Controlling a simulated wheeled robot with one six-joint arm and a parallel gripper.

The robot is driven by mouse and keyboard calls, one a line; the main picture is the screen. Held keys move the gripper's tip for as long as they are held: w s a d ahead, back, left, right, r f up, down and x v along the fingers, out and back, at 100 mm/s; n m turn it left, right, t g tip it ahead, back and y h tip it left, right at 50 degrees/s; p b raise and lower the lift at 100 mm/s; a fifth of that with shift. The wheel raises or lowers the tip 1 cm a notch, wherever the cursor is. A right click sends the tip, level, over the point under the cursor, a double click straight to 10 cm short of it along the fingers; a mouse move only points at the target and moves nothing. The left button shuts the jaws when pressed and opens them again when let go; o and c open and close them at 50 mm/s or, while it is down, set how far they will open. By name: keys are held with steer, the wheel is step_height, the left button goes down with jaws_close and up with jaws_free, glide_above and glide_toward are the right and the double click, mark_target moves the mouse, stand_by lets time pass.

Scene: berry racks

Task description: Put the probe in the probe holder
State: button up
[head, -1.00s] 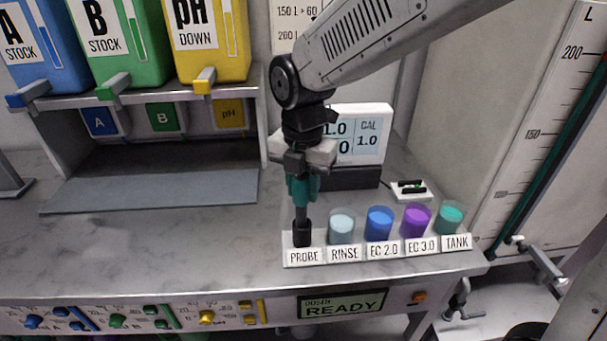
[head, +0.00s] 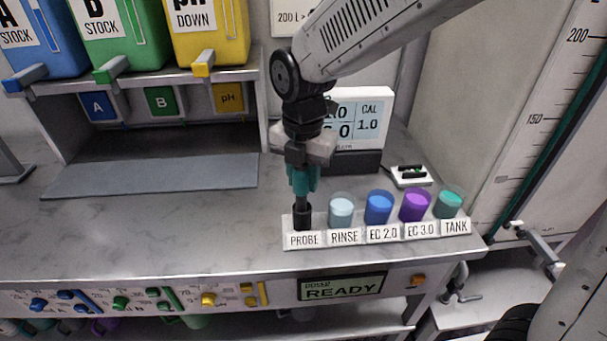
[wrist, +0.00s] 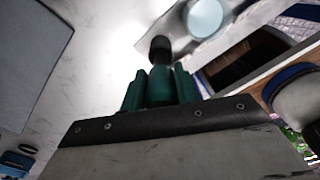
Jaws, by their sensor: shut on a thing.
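My gripper (head: 302,188) has teal fingers, shut on the probe (head: 301,200), and points straight down over the left end of the rack. The probe is a dark upright shaft. Its lower end meets a black cylinder, the probe holder (head: 302,217), behind the PROBE label. I cannot tell how deep the probe sits in it. In the wrist view the teal fingers (wrist: 160,88) close around the probe, with the black part (wrist: 160,48) beyond them.
The white rack (head: 303,241) also holds cups: rinse (head: 341,211), blue EC 2.0 (head: 379,208), purple EC 3.0 (head: 415,206) and teal tank (head: 449,205). A meter display (head: 362,118) stands behind. The counter to the left (head: 200,220) is clear.

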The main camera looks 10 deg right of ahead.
steer(key=shift+f, duration=0.2)
steer(key=o, duration=1.1)
step_height(320, 180, up, 8)
steer(key=shift+f, duration=0.1)
